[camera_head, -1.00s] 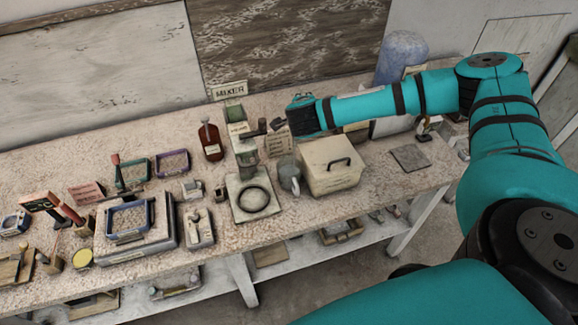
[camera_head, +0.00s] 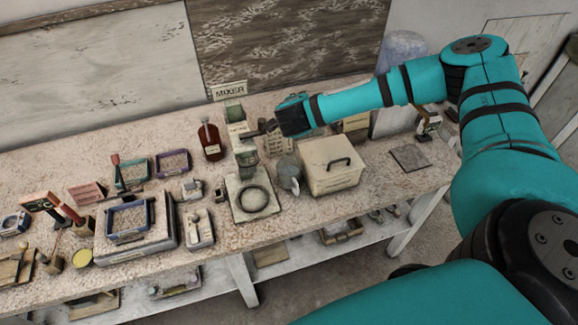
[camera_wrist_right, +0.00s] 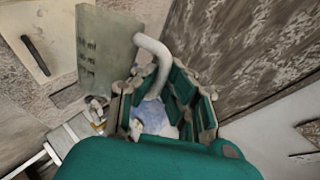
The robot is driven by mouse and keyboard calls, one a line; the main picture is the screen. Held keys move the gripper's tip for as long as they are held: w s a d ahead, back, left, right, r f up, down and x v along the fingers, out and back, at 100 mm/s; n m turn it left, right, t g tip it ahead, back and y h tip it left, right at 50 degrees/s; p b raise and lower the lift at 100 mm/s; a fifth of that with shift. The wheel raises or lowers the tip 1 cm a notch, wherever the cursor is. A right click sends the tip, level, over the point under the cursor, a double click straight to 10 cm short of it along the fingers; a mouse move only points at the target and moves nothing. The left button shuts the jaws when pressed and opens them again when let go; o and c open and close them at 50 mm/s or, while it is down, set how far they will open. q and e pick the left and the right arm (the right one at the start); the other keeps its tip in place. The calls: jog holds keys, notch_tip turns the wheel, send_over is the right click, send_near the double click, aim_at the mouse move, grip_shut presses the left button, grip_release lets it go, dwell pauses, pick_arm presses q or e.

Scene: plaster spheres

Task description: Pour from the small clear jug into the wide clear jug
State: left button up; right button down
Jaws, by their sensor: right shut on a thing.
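My right gripper (camera_head: 264,130) hangs above the bench beside the mixer. In the right wrist view its fingers (camera_wrist_right: 160,110) are shut around a pale curved handle. The handle joins a greenish see-through wall with printed marks, which looks like the small clear jug (camera_wrist_right: 105,50). Its contents cannot be made out. In the head view I cannot clearly separate this jug from the things behind the fingers. A grey jug with a side handle (camera_head: 289,175) stands upright below the gripper, left of the box; I cannot tell whether it is the wide clear jug. My left gripper is out of view.
The mixer has a sign (camera_head: 229,90) and a pale base plate with a dark ring (camera_head: 253,199). A lidded box (camera_head: 332,168) stands to the right, a brown bottle (camera_head: 210,141) to the left. Trays and tools crowd the left bench. A flat grey slab (camera_head: 410,158) lies right.

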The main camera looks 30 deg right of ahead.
jog(key=s+d+m, duration=0.1)
jog(key=s+d+f+m+t+y, duration=0.1)
jog(key=d, duration=0.1)
jog(key=s+d+m+y, duration=0.1)
jog(key=shift+d+f, duration=0.15)
jog(key=shift+d, duration=0.15)
jog(key=shift+s+d+m+t+y+b, duration=0.25)
jog(key=shift+d+m+t+y+b, duration=0.05)
jog(key=shift+m+t+y+b, duration=0.1)
jog(key=shift+s+d+f+m, duration=0.1)
jog(key=shift+s+d+m, duration=0.1)
jog(key=shift+d+m, duration=0.1)
jog(key=s+d+m+t+y+b, duration=0.1)
jog(key=m+t+b, duration=0.1)
jog(key=b, duration=0.6)
jog(key=d+m+t+y+b, duration=0.1)
jog(key=m+b, duration=0.3)
jog(key=b, duration=0.4)
jog(key=s+m+t+y+b, duration=0.1)
jog(key=m+t+b, duration=0.2)
jog(key=b, duration=0.5)
jog(key=shift+s+d+m+b, duration=0.3)
jog(key=shift+s+d+b, duration=0.05)
jog(key=shift+d, duration=0.05)
